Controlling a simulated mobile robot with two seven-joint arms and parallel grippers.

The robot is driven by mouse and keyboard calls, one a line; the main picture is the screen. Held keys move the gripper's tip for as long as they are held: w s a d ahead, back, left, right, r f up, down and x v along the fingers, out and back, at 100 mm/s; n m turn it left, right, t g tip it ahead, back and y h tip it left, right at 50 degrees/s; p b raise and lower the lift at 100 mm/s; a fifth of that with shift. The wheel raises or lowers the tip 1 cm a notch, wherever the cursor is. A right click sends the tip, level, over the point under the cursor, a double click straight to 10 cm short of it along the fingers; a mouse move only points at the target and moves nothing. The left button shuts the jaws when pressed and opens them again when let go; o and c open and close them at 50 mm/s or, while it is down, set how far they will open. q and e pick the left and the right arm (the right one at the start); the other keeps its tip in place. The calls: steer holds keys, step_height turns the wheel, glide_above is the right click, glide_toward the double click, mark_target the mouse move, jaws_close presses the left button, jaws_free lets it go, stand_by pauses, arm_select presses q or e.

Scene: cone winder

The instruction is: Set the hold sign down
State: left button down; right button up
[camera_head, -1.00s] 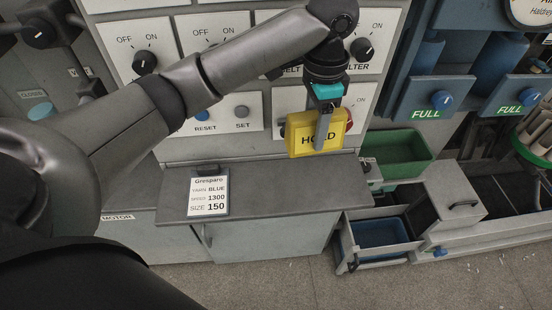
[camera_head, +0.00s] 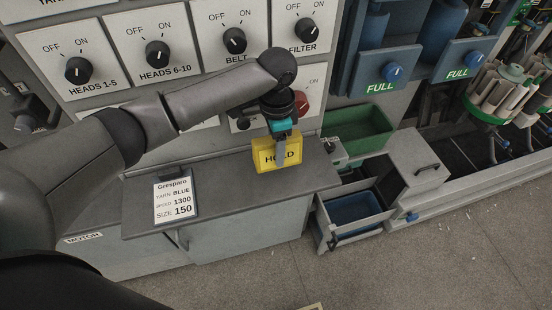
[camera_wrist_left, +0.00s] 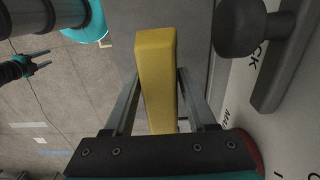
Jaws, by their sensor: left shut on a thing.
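The yellow hold sign (camera_head: 266,158), a block with dark HOLD lettering, is upright over the grey ledge of the machine. My left gripper (camera_head: 280,152) is shut on it from above, and one finger covers part of the lettering. I cannot tell whether the sign's bottom touches the ledge. In the left wrist view the sign (camera_wrist_left: 156,75) stands between the two fingers of my left gripper (camera_wrist_left: 158,100). What looks like my right gripper (camera_wrist_left: 40,60) shows small at the left of that view, its fingers apart and empty, away from the sign.
The grey ledge (camera_head: 225,200) has free room between the sign and a white order card (camera_head: 174,200) at its left. A panel of knobs (camera_head: 160,55) rises behind. A green bin (camera_head: 360,132) and an open drawer with a blue bin (camera_head: 353,208) are to the right.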

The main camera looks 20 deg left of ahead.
arm_select(q)
steer(key=shift+f+b, duration=0.3)
steer(key=shift+f, duration=1.85)
steer(key=shift+f, duration=0.1)
steer(key=shift+c, duration=1)
jaws_free()
step_height(320, 180, up, 12)
steer(key=shift+r+p, duration=0.15)
steer(key=shift+p, duration=0.6)
